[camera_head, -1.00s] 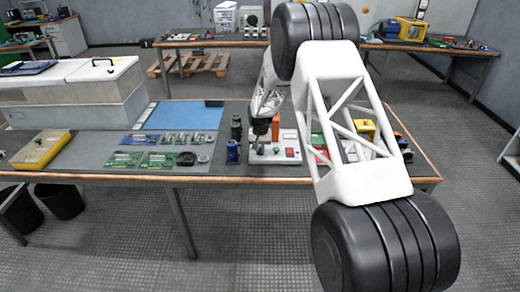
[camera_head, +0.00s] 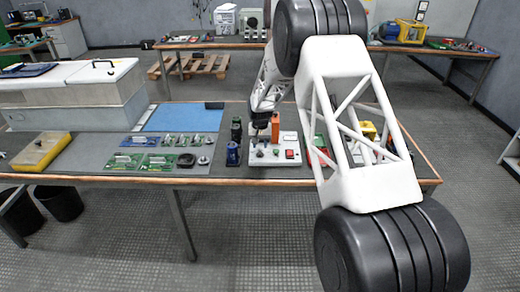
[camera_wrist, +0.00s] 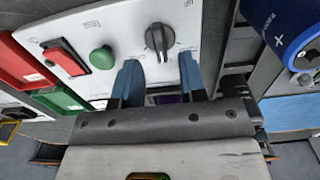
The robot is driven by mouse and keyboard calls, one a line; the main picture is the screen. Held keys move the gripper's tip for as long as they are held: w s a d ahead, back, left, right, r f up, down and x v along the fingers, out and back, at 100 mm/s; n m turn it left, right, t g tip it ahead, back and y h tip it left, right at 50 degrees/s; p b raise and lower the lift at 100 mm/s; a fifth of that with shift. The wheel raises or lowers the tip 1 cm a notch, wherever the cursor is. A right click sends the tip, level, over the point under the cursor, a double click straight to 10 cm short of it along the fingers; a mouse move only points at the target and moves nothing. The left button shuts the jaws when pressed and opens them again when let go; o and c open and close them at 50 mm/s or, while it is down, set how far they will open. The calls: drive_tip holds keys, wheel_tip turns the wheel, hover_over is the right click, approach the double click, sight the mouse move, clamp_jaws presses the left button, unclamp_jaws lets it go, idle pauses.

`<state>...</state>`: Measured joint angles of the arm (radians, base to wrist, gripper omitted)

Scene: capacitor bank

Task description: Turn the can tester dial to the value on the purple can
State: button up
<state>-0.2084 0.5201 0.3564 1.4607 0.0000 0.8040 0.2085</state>
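The can tester is a white panel (camera_head: 282,165) on the front of the bench. Its black dial knob (camera_wrist: 160,40) has a ridge running roughly up and down in the wrist view, with small marks around it. In the head view the dial (camera_head: 260,153) sits at the panel's left. My gripper (camera_wrist: 159,62) is open and empty; its two blue fingers are apart, just below the knob in the picture. It also shows above the tester in the head view (camera_head: 262,134). A small purple patch (camera_wrist: 169,99) shows between the fingers, mostly hidden; I cannot tell whether it is the purple can.
The panel also carries a green button (camera_wrist: 102,57) and a red switch (camera_wrist: 65,56). A blue can (camera_head: 233,153) and a dark can (camera_head: 236,130) stand left of the tester. An orange object (camera_head: 275,126) stands behind it. Circuit boards (camera_head: 165,160) lie further left.

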sight(260, 152)
drive_tip(key=shift+r, duration=2)
drive_tip(key=shift+s+d+r, duration=0.1)
drive_tip(key=shift+s+r, duration=0.05)
drive_tip(key=shift+r, duration=0.1)
drive_tip(key=s+d+r, duration=0.4)
drive_tip(key=s+r, duration=0.5)
drive_tip(key=s+d+r+t, duration=0.1)
drive_tip(key=s+d+r, duration=0.3)
drive_tip(key=s+r, duration=0.45)
drive_tip(key=s+d+r, duration=0.5)
drive_tip(key=s+r, duration=0.3)
drive_tip(key=s, duration=0.2)
drive_tip(key=s+d+r, duration=0.1)
drive_tip(key=s+d, duration=0.2)
drive_tip(key=s, duration=1.4)
drive_tip(key=s+d+t, duration=0.1)
drive_tip(key=s+d, duration=0.2)
drive_tip(key=s, duration=1.5)
drive_tip(key=shift+d+r+t, duration=0.3)
drive_tip(key=shift+d+r, duration=0.05)
drive_tip(key=shift+r, duration=0.05)
